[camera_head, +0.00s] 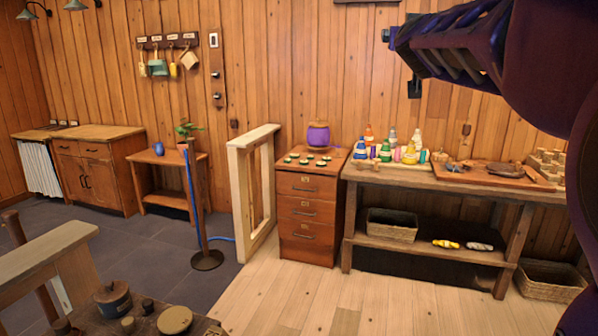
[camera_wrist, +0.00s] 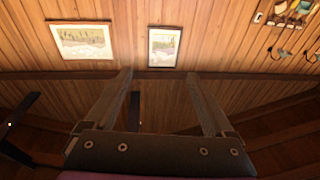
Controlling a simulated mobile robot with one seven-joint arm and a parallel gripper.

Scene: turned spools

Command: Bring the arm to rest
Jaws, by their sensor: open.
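My arm (camera_head: 540,70) reaches in from the right edge of the head view, raised well above the workbench. The end of the arm points left, high in front of the wood wall. In the wrist view my gripper (camera_wrist: 158,90) shows two long fingers spread wide apart. It is open, with nothing between the fingers. The fingertips touch nothing that I can see.
A workbench (camera_head: 450,185) holds several bottles and a wooden board (camera_head: 505,175). A drawer cabinet (camera_head: 308,215) with a purple jar (camera_head: 318,134) stands left of it. The plank floor (camera_head: 340,300) in front is clear.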

